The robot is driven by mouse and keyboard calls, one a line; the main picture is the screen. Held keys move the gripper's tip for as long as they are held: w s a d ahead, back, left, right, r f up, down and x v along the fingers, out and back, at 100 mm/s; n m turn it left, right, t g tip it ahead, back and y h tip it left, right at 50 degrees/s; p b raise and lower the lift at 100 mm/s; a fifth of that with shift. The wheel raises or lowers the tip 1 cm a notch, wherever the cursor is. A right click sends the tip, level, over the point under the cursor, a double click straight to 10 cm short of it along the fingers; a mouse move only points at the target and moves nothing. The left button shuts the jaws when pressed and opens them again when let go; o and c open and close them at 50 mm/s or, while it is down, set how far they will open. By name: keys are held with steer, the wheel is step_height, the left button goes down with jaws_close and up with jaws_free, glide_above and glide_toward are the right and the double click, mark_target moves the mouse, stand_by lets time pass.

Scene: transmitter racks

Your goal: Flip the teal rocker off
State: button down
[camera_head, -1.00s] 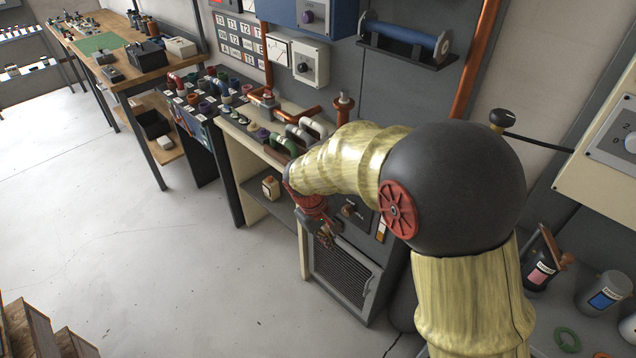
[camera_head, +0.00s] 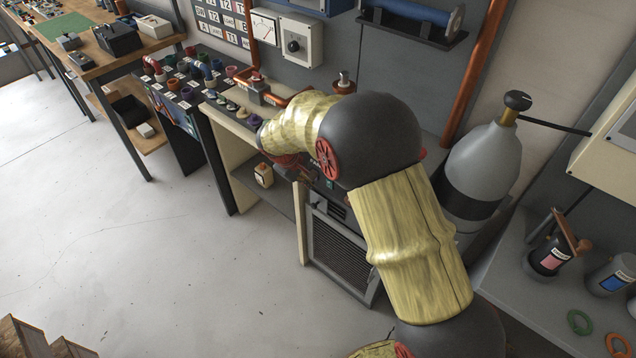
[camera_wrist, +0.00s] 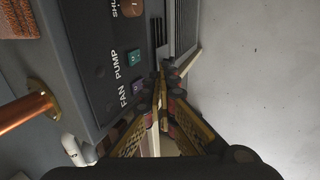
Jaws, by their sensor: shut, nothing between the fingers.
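The teal rocker (camera_wrist: 135,57) sits on a dark panel (camera_wrist: 92,50) in the wrist view, beside the word PUMP. A purple rocker (camera_wrist: 137,87) sits beside the word FAN. I cannot tell which way either rocker is tipped. My gripper (camera_wrist: 163,72) is shut and empty, its fingertips just right of the teal rocker in the picture. Whether they touch the panel is not clear. In the head view my arm hides most of the gripper and the panel front.
An orange knob (camera_wrist: 131,8) is on the same panel, and a copper pipe (camera_wrist: 20,112) stands out at left. In the head view a grey cylinder (camera_head: 488,160) stands right of the panel, and a vented cabinet front (camera_head: 345,255) is below. The floor (camera_head: 190,270) in front is clear.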

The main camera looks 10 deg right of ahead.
steer(key=w+d+f+b, duration=0.3)
steer(key=d+f, duration=0.3)
steer(key=f, duration=0.2)
steer(key=shift+w+d+b, duration=0.2)
steer(key=shift+w+b, duration=0.2)
steer(key=shift+w, duration=0.4)
steer(key=shift+d, duration=0.1)
steer(key=shift+w+d+r+p, duration=0.15)
steer(key=shift+w+d+p, duration=0.25)
steer(key=shift+p, duration=0.1)
steer(key=shift+r+p, duration=0.55)
steer(key=shift+r, duration=0.25)
